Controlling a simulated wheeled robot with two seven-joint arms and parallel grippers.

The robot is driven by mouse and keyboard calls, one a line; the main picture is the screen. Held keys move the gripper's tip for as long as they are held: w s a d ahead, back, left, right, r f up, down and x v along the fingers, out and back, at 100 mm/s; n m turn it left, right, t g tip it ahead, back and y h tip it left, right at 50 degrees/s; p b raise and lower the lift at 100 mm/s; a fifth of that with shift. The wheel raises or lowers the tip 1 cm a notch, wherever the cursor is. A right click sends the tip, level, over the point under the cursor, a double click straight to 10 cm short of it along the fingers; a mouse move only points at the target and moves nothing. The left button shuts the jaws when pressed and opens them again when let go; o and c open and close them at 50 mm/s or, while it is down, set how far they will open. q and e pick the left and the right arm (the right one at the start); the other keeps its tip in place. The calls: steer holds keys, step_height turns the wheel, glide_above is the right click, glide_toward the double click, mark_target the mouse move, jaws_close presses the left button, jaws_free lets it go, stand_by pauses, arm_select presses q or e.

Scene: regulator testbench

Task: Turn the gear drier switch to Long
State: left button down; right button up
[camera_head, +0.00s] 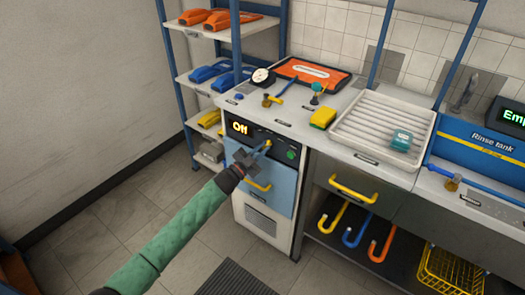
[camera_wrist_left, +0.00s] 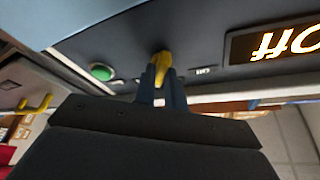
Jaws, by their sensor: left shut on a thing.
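The gear drier is a white cabinet with a blue door (camera_head: 281,207) and a dark control panel. Its lit display (camera_head: 240,128) reads "Off", and the display also shows, upside down, in the left wrist view (camera_wrist_left: 283,44). A yellow switch knob (camera_wrist_left: 163,61) sits on the panel between the display and a green button (camera_wrist_left: 102,72). The green button also shows in the head view (camera_head: 291,154). My left gripper (camera_head: 266,146) is at the panel, shut on the yellow knob, with its two dark fingers on either side of it. My right gripper is out of view.
The counter above holds a yellow sponge (camera_head: 323,117), a white drying rack (camera_head: 377,120) and an orange case (camera_head: 312,73). A yellow door handle (camera_head: 258,185) lies just below my left gripper. A blue shelf unit stands behind at left. The floor at left is clear.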

arm_select(q)
steer(key=m+g, duration=0.1)
steer(key=m, duration=0.2)
steer(key=shift+g, duration=0.4)
steer(key=shift+m, duration=0.6)
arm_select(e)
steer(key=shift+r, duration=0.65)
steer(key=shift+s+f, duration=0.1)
arm_select(q)
steer(key=c, duration=1.5)
jaws_free()
steer(key=shift+o, duration=0.2)
steer(key=shift+a, duration=0.1)
